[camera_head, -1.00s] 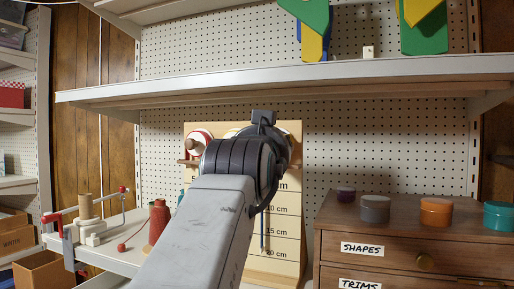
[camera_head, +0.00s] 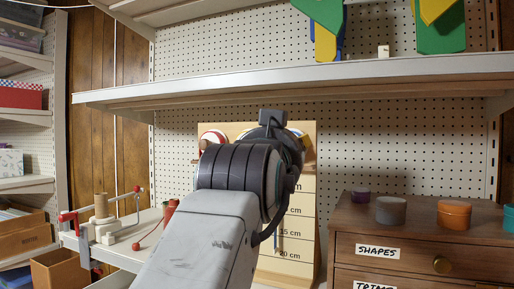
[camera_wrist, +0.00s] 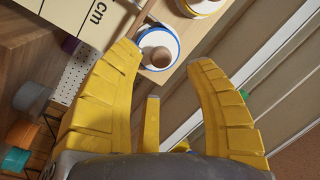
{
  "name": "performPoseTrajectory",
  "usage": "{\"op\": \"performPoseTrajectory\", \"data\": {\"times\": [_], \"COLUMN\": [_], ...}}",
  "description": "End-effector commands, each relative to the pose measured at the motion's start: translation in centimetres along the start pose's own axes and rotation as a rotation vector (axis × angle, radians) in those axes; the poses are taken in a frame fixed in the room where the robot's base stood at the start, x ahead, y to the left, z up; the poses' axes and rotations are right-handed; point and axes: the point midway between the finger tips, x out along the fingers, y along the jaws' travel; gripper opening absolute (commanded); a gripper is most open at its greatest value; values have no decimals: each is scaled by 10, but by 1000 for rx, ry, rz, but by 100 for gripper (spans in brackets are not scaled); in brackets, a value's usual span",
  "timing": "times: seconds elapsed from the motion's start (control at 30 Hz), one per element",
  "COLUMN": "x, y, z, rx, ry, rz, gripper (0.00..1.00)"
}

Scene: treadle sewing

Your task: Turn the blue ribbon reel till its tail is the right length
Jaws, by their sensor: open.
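The blue-rimmed reel (camera_wrist: 158,46) with its round wooden knob shows in the wrist view, mounted on the pale wooden board. My gripper (camera_wrist: 164,54) is open and empty, its yellow fingers spread on either side of the reel in the picture. I cannot tell how far the fingertips are from it. In the head view my arm hides most of the reel and the gripper.
A red reel (camera_head: 212,138) sits at the board's left, and a yellow-rimmed reel (camera_wrist: 203,5) shows beside the blue one. A white shelf (camera_head: 300,77) overhangs. A wooden drawer cabinet (camera_head: 420,225) with tubs stands right; a red thread spool (camera_head: 171,214) stands left.

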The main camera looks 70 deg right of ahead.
Motion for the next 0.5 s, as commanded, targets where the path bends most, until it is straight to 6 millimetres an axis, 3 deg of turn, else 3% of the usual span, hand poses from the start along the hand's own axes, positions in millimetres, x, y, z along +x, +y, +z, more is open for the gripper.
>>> {"op": "performPoseTrajectory", "data": {"times": [0.2, 0.5], "x": [-38, -68], "y": [0, 0], "z": [0, 0], "rx": [0, 0], "ry": [2, 0], "rz": [-1, 0], "gripper": [48, 48]}}
